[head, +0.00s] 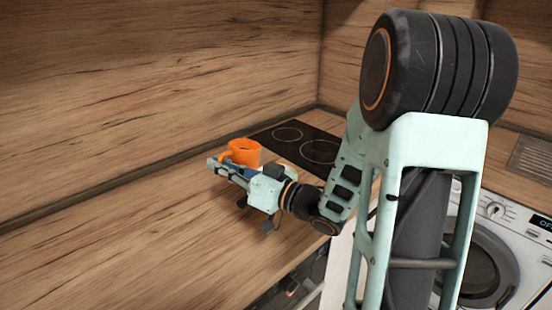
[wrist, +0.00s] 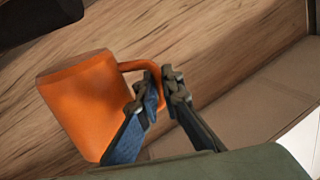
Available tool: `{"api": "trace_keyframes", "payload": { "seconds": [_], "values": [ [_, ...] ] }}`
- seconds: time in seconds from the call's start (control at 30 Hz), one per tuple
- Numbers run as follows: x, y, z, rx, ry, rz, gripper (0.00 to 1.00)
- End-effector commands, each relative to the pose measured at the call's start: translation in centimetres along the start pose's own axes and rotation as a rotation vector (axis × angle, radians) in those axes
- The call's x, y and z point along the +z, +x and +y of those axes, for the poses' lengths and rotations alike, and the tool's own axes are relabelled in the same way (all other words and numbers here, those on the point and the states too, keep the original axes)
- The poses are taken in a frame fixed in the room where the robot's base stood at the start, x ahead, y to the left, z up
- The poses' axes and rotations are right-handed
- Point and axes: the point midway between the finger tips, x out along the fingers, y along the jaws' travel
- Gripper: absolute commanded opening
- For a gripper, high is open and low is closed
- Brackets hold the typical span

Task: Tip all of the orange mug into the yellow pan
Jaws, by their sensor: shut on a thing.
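The orange mug (head: 246,151) is by the end of my arm in the head view, its rim facing up and its handle toward the left. It fills the left of the wrist view (wrist: 82,108), where it looks tilted because of the camera angle. My gripper (head: 218,166) is shut on the mug's handle; the handle (wrist: 139,66) runs between the two fingertips (wrist: 162,88) in the wrist view. I cannot tell whether the mug's base touches the counter. The inside of the mug is hidden. I see no yellow pan in either view.
The wooden counter (head: 130,235) is clear to the left. A black hob (head: 280,137) lies behind the mug, against the wooden splashback (head: 150,80). A white washing machine (head: 490,225) stands at right. A dark shape (wrist: 35,15) shows at the wrist view's top left.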

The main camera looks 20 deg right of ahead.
Motion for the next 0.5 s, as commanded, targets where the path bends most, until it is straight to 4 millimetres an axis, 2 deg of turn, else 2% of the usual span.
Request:
{"api": "trace_keyframes", "payload": {
  "seconds": [0.5],
  "values": [
    [-1.5,-0.4,2.2,-0.003,0.245,0.053,0.0]
  ]
}}
